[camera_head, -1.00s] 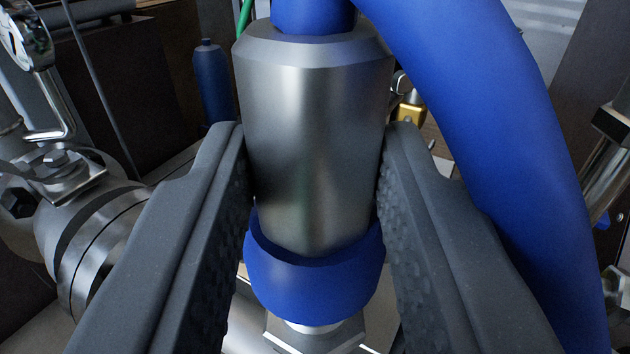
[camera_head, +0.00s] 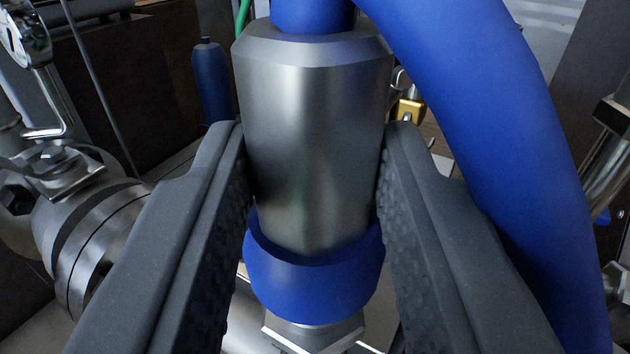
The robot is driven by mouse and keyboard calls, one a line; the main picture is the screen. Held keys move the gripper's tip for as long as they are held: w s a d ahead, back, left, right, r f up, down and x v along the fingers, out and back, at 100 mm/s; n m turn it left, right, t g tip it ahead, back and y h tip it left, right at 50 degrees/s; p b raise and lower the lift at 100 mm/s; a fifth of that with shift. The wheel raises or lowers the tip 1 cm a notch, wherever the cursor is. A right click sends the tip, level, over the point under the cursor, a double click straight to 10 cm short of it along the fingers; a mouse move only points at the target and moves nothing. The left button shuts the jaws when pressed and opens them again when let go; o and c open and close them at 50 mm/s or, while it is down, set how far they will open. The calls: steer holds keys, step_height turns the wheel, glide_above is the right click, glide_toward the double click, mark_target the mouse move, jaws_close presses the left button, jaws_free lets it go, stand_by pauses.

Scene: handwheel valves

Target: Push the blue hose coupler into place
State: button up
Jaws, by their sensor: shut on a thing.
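The hose coupler (camera_head: 312,140) is a grey metal sleeve with a blue collar (camera_head: 315,285) at its lower end. A thick blue hose (camera_head: 500,130) comes out of its top and bends down along the right. My gripper (camera_head: 314,160) is shut on the coupler, one dark textured finger on each side of the sleeve. A metal hex fitting (camera_head: 314,334) shows right below the blue collar. The collar hides its top, so I cannot tell how deep the coupler sits on it.
A metal flanged pipe (camera_head: 85,240) with bolts and a lever stands at the left. A dark blue bottle (camera_head: 211,85) is behind on the left. A brass padlock-like piece (camera_head: 409,110) and metal pipes (camera_head: 603,155) are at the right.

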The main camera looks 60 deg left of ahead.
steer(key=shift+f, duration=1.35)
steer(key=o, duration=1.2)
steer(key=shift+c, duration=0.2)
steer(key=p+v, duration=0.3)
steer(key=v, duration=1)
steer(key=shift+s+d+f, duration=0.15)
steer(key=shift+s+d, duration=0.1)
steer(key=shift+d, duration=0.05)
